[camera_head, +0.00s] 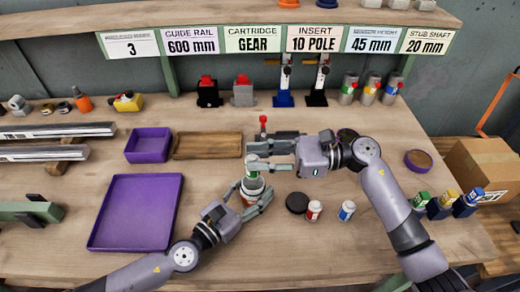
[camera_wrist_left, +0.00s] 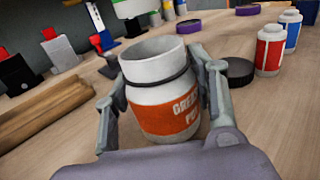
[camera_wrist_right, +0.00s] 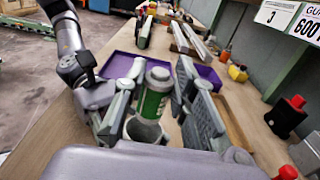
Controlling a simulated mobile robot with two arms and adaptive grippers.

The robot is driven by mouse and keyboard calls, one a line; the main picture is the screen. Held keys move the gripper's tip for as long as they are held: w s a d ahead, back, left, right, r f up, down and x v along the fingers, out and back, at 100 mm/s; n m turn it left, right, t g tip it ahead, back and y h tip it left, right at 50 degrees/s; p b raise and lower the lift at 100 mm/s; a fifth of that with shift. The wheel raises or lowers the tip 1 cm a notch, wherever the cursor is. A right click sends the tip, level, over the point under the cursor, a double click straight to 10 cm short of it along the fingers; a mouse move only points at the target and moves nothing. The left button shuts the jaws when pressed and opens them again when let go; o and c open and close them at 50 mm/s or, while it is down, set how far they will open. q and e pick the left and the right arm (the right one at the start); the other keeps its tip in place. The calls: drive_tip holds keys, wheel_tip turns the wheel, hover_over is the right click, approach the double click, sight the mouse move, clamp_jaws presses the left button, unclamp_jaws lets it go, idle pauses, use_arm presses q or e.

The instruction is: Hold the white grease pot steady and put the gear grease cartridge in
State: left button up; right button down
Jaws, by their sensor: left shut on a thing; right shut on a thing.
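The white grease pot (camera_head: 249,196) with an orange label stands upright and open-topped on the bench. It also shows in the left wrist view (camera_wrist_left: 155,72). My left gripper (camera_wrist_left: 160,95) is shut around the pot, one finger on each side. My right gripper (camera_head: 268,158) is shut on the green gear grease cartridge (camera_wrist_right: 155,95). The cartridge is upright above the pot mouth (camera_wrist_right: 143,130), with its lower end just over or near the rim; its lower edge shows at the top of the left wrist view (camera_wrist_left: 132,8). The head view partly hides the cartridge behind the gripper.
A black round lid (camera_head: 297,203), a red cartridge (camera_head: 314,211) and a blue cartridge (camera_head: 346,210) stand right of the pot. A large purple tray (camera_head: 135,243), a small purple bin (camera_head: 148,157) and a wooden tray (camera_head: 208,155) lie to the left.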

drive_tip(key=shift+f, duration=2.55)
drive_tip(key=c, duration=1.2)
unclamp_jaws()
drive_tip(key=shift+c, duration=0.2)
drive_tip(key=d, duration=0.7)
drive_tip(key=shift+d, duration=0.3)
use_arm(q)
drive_tip(key=o, duration=1.3)
